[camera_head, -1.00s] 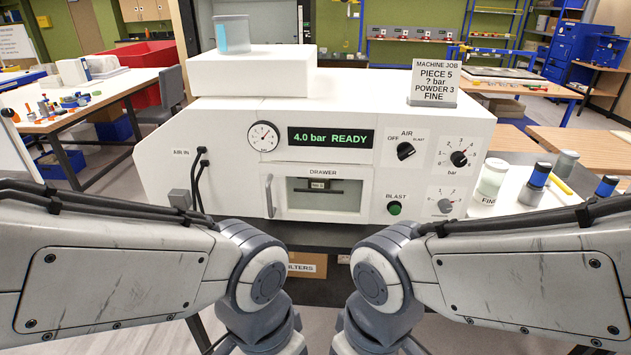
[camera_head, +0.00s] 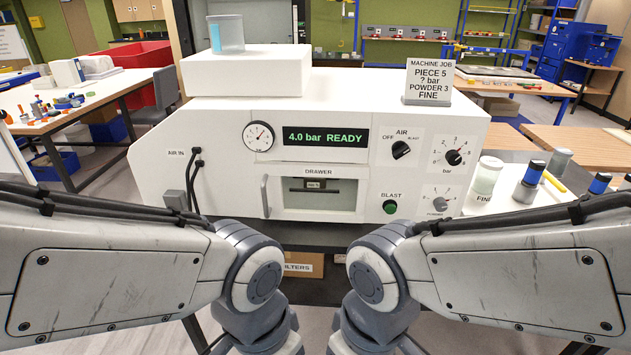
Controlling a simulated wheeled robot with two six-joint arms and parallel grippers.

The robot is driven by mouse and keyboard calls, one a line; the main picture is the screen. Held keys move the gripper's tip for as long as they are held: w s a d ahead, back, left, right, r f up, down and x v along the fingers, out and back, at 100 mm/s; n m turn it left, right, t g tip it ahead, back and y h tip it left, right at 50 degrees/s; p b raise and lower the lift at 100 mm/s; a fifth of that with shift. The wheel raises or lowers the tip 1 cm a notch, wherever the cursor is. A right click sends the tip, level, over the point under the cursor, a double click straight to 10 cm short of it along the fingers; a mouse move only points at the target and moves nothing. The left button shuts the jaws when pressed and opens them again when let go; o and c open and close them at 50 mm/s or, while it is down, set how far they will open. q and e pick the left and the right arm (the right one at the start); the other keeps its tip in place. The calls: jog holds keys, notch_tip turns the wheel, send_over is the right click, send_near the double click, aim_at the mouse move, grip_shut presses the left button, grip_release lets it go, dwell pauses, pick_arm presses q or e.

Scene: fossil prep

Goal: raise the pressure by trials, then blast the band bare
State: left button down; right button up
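The white blasting machine (camera_head: 230,120) stands in front of me. Its green display (camera_head: 325,138) reads "4.0 bar READY". A round gauge (camera_head: 258,136) sits left of the display. The AIR knob (camera_head: 401,149), the bar knob (camera_head: 454,157), the powder knob (camera_head: 440,204) and the green BLAST button (camera_head: 390,207) are on the right of the front. The drawer (camera_head: 318,196) is shut, with a small labelled piece (camera_head: 315,184) behind its window. A job card (camera_head: 430,80) on top reads "PIECE 5, ? bar, POWDER 3, FINE". Both my grippers are out of view; only my arms show.
A clear cup (camera_head: 226,34) stands on the white block on top of the machine. A jar labelled FINE (camera_head: 484,176) and several blue-banded containers (camera_head: 529,182) stand on the right side. A cluttered table (camera_head: 110,90) is at the left.

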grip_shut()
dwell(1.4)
